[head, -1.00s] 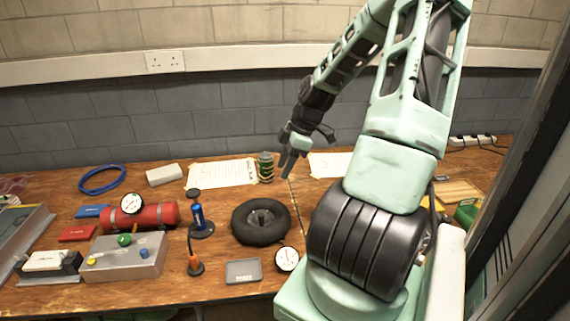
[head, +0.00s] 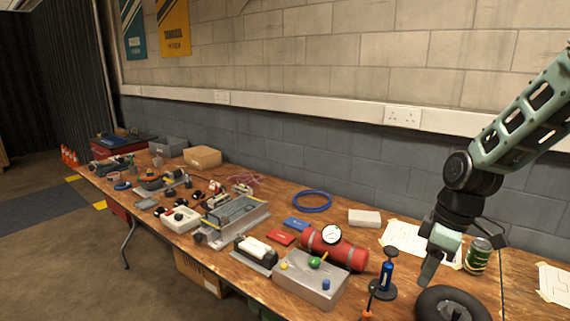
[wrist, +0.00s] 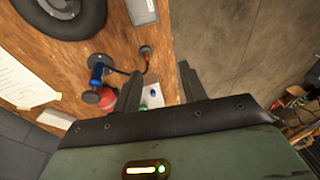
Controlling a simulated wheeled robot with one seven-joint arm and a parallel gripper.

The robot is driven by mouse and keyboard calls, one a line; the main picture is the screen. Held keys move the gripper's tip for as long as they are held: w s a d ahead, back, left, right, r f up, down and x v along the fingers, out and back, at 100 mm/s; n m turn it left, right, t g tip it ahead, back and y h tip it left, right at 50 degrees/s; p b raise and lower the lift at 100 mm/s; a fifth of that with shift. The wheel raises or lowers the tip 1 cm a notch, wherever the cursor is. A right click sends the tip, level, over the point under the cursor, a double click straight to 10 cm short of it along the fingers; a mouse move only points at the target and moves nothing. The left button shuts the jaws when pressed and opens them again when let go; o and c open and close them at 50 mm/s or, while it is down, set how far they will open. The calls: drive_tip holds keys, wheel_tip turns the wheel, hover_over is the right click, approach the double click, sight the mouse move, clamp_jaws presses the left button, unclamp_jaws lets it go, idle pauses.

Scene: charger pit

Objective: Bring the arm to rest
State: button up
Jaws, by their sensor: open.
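My gripper (head: 430,268) hangs at the right of the head view, above the wooden bench (head: 235,290), with its fingers pointing down. In the wrist view its two fingers (wrist: 160,90) stand apart with nothing between them. The gripper appears close to a black wheel (head: 450,303) and a blue hand pump (head: 386,278); whether it touches either cannot be told from the head view. In the wrist view the wheel (wrist: 70,15) lies at the upper left, clear of the fingers.
A red cylinder with a gauge (head: 335,250), a grey button box (head: 312,290), a green can (head: 479,257) and a white block (head: 364,218) stand nearby. Several tools crowd the bench's left part. A wall runs behind the bench; open floor (head: 60,250) lies at left.

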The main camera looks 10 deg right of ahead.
drive_tip(key=s+a+r+h, duration=0.1)
drive_tip(key=s+a, duration=0.1)
drive_tip(key=a, duration=0.6)
drive_tip(key=s+a+r, duration=0.2)
drive_tip(key=s+a, duration=0.1)
drive_tip(key=a, duration=0.4)
drive_tip(key=s+a+r, duration=0.2)
drive_tip(key=s+a, duration=0.8)
drive_tip(key=s, duration=0.1)
drive_tip(key=shift+s+m+h, duration=0.25)
drive_tip(key=shift+m+h, duration=0.15)
drive_tip(key=shift+a+r, duration=0.1)
